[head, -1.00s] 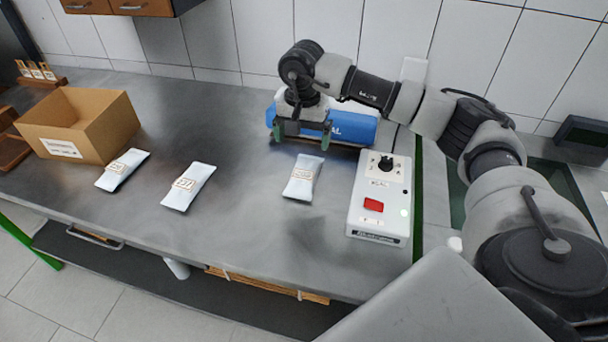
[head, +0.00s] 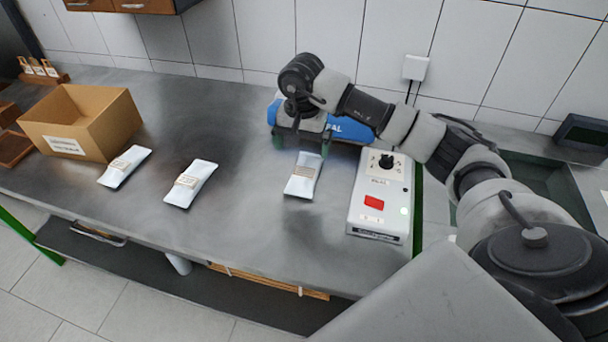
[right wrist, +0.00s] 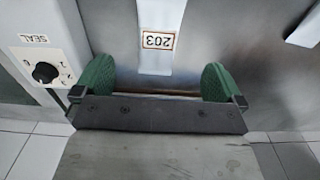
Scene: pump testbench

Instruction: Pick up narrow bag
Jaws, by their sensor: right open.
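Three white bags with printed labels lie flat on the metal bench. One bag (head: 303,176) lies just in front of my right gripper, a second bag (head: 190,184) is in the middle, and a third bag (head: 124,167) is beside the cardboard box. I cannot tell for sure which is the narrow one. My right gripper (head: 301,146) is open and empty, at the far end of the nearest bag. In the right wrist view that bag, labelled 203 (right wrist: 160,42), lies between the green fingers (right wrist: 156,85), apart from both. My left gripper is not in view.
A white control box (head: 381,200) with a black knob and red button stands right of the bag. A blue-and-white sealer (head: 352,129) stands behind the gripper. An open cardboard box (head: 88,118) is at the left. Bench between the bags is clear.

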